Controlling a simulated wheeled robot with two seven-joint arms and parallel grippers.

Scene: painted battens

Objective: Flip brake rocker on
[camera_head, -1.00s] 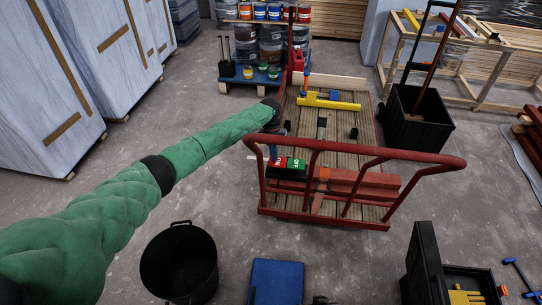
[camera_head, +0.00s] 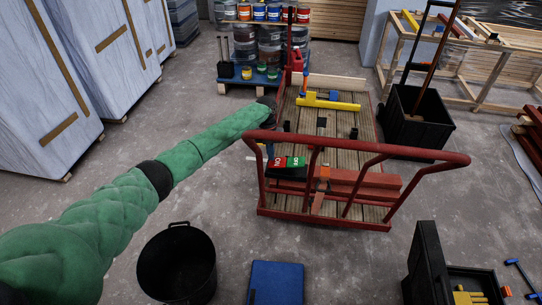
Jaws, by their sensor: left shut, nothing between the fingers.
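The brake rocker (camera_head: 288,163) sits in a black housing at the near left of the red trolley, just behind its handle rail. Its left part is red and its right part green; the small white lettering is hard to read. My left gripper (camera_head: 270,151) is shut and empty, pointing down just behind the rail at the rocker's red end. The rail partly hides its fingers, and I cannot tell whether they touch the rocker. My right gripper is not in view.
The trolley's red rail (camera_head: 400,155) arches over its near end. Orange-red battens (camera_head: 360,183) and a yellow clamp (camera_head: 328,102) lie on the wooden deck. A black bucket (camera_head: 178,262) and blue box (camera_head: 277,283) stand in front.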

